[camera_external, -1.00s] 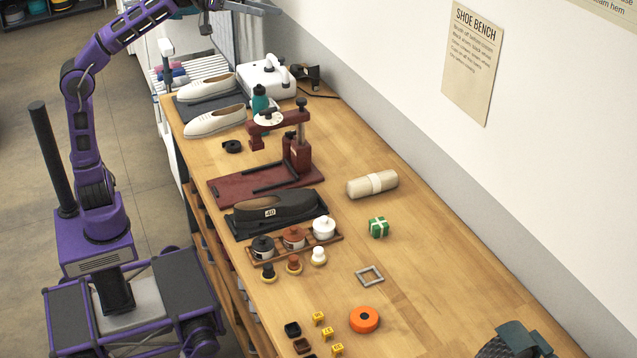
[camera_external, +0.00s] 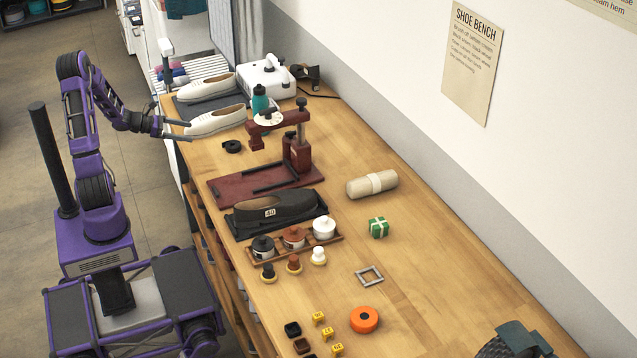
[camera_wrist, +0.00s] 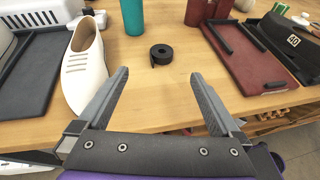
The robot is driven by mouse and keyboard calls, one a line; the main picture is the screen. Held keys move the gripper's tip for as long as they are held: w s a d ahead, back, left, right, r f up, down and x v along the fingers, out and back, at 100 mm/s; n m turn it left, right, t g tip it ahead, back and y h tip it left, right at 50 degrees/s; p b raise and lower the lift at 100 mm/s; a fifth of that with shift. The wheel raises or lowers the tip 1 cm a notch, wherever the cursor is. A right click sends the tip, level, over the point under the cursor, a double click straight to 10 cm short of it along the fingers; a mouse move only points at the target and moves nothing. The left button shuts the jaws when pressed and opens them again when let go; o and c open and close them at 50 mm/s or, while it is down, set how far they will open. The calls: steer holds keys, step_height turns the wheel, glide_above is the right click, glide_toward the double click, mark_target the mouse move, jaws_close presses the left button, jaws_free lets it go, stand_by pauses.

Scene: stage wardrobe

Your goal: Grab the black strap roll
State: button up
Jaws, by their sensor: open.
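The black strap roll (camera_external: 232,146) lies flat on the wooden bench near its left edge, between the white shoes and the dark red press. In the wrist view the roll (camera_wrist: 161,54) sits ahead of my gripper, a little above the gap between the fingers, with a short loose end showing. My gripper (camera_external: 188,130) is at the bench's left edge, pointing toward the roll and apart from it. In the wrist view my gripper (camera_wrist: 158,85) has its two fingers spread wide with nothing between them.
A white shoe (camera_wrist: 87,66) stands close left of the roll, and a teal bottle (camera_wrist: 133,17) stands behind it. The dark red press (camera_external: 262,184) is to the right, its base (camera_wrist: 243,55) near the roll. Bare wood surrounds the roll.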

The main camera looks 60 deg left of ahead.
steer(key=shift+s+d+f+n, duration=0.15)
steer(key=shift+s+f+n, duration=0.05)
steer(key=shift+f+n, duration=0.25)
steer(key=b, duration=0.2)
glide_toward(230, 145)
steer(key=x, duration=0.4)
steer(key=shift+w+r, duration=0.25)
steer(key=shift+w, duration=0.05)
steer(key=x, duration=0.2)
steer(key=b+x, duration=0.1)
steer(key=x, duration=0.1)
steer(key=shift+f+b, duration=0.3)
steer(key=shift+f, duration=0.1)
steer(key=shift+w+d+f, duration=0.1)
steer(key=shift+w, duration=0.25)
steer(key=c, duration=1.3)
